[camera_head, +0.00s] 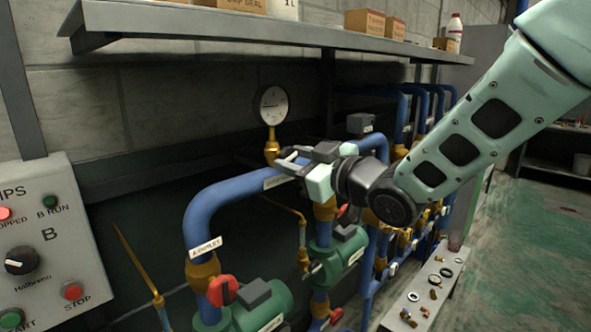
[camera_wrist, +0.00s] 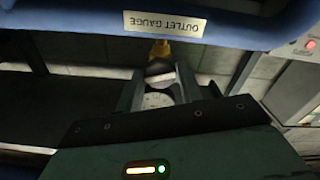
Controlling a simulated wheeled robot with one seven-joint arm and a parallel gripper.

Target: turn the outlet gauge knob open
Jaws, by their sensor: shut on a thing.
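The outlet gauge (camera_head: 271,105) is a round white dial with a dark rim. It stands upright on a brass stem (camera_head: 271,150) above a blue pipe. My gripper (camera_head: 284,158) reaches in from the right, just beside the stem's base. In the wrist view, the two fingers of my gripper (camera_wrist: 159,72) are shut on a small dark part, taken as the outlet gauge knob (camera_wrist: 158,66), below the brass fitting (camera_wrist: 160,49). The knob is mostly hidden by the fingers, and its turn angle cannot be told. An upside-down "OUTLET GAUGE" label (camera_wrist: 165,24) sits on the blue pipe.
A shelf (camera_head: 250,27) with boxes runs above the gauge. Blue pipes (camera_head: 225,197), green pumps (camera_head: 262,305) and red valve handles (camera_head: 222,290) fill the space below. A control panel (camera_head: 50,245) is at left. A bench with small parts (camera_head: 425,290) stands at lower right.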

